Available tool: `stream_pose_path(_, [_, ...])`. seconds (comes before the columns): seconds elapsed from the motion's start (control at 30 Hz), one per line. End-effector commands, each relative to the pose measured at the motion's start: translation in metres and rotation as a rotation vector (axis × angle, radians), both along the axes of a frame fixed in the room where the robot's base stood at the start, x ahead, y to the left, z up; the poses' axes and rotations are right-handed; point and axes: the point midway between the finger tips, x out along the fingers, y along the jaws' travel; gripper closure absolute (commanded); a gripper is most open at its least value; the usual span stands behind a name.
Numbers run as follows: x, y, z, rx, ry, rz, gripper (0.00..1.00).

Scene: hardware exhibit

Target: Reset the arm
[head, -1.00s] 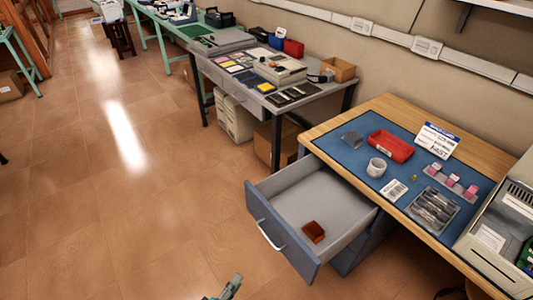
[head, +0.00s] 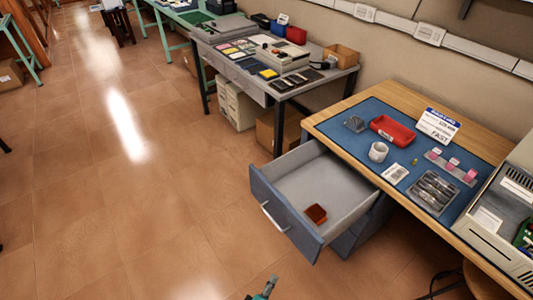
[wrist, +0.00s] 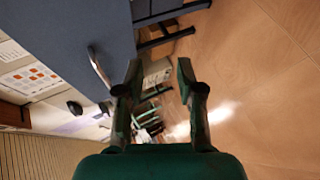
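My gripper (wrist: 160,95) is open in the wrist view, with its two dark green fingers apart and nothing between them. In the head view only the tip of my gripper (head: 265,288) shows at the bottom edge, over the floor in front of the open drawer. The drawer (head: 277,217) is pulled out from the desk, and a small red-brown box (head: 316,214) lies inside it. In the wrist view the drawer front (wrist: 75,40) with its handle fills the upper left.
The desk's blue mat (head: 400,150) holds a red tray (head: 392,131), a white cup (head: 378,151), a sign (head: 437,126) and a grey organiser (head: 436,192). A grey table (head: 235,70) with boxes stands behind. The tiled floor (head: 120,210) at left is clear.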

Motion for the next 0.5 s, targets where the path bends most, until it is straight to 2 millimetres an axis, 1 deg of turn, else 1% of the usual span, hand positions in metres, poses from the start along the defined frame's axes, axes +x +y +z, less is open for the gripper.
stream_pose_path(0.03, [-0.009, -0.02, -0.01, 0.026, 0.028, 0.002, 0.63])
stream_pose_path(0.13, [-0.029, -0.052, -0.026, 0.107, 0.081, 0.018, 0.63])
stream_pose_path(0.23, [-0.054, -0.078, -0.035, 0.201, 0.123, 0.031, 0.63])
stream_pose_path(0.37, [-0.089, -0.105, -0.038, 0.332, 0.157, 0.042, 0.63])
stream_pose_path(0.43, [-0.109, -0.116, -0.034, 0.406, 0.165, 0.042, 0.63])
stream_pose_path(0.5, [-0.128, -0.125, -0.027, 0.483, 0.165, 0.043, 0.63])
